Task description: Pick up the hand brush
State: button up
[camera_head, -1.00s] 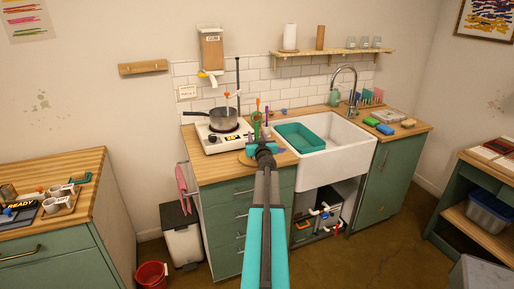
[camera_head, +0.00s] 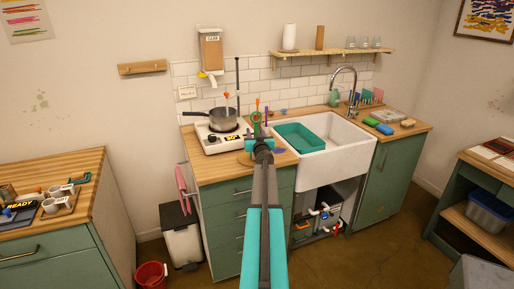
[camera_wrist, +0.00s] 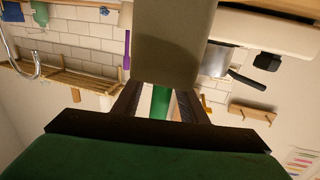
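I cannot make out a hand brush for certain. A green upright handle (camera_head: 256,117) stands on the wooden counter, near the left end of the sink, beside a purple one (camera_head: 267,115). In the wrist view, which is upside down, the green handle (camera_wrist: 160,101) shows between my fingers, below a beige block-like body (camera_wrist: 174,42). My gripper (camera_wrist: 159,97) is open, its two dark fingers on either side of the green handle with gaps showing. In the head view my gripper (camera_head: 261,140) is partly hidden by my own arm.
A hot plate (camera_head: 222,138) with a saucepan (camera_head: 223,118) is just left of my gripper. A white sink (camera_head: 345,148) with a teal basin (camera_head: 303,138) is to the right. A shelf (camera_head: 333,54) hangs above.

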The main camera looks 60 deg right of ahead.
aim_at(255, 125)
grip_shut()
dwell(0.4)
jog(key=shift+r+p, duration=1.15)
jog(key=shift+r, duration=0.8)
jog(key=s+d+v, duration=0.1)
jog(key=v, duration=0.6)
jog(key=s+d+r+v, duration=0.1)
jog(key=v, duration=0.7)
jog(key=shift+s+p, duration=0.4)
jog(key=shift+s, duration=0.1)
jog(key=shift+a, duration=0.1)
